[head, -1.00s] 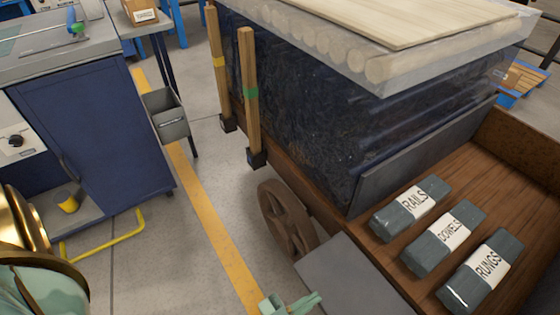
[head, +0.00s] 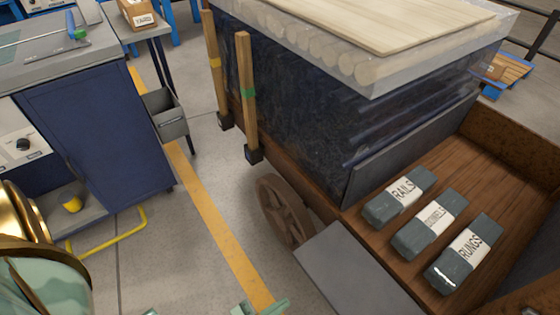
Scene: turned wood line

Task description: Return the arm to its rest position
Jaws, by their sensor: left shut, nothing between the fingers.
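My left gripper (head: 262,306) shows at the bottom edge, a pale green piece cut off by the frame. It is shut and empty, over the floor by the yellow line, left of the cart's grey plate. My left arm, gold and pale green, fills the lower left corner. My right gripper is not in view. Three dark grey packs lie in a row on the wooden cart bed, labelled RAILS (head: 399,197), DOWELS (head: 429,227) and RUNGS (head: 464,254). None is touched by my gripper.
The wooden cart (head: 440,180) carries a large wrapped stack (head: 330,110) and has a spoked wheel (head: 284,211). Two upright posts stand at its left side. A blue cabinet (head: 95,130) with a grey bin (head: 167,114) stands at left. The floor between is clear.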

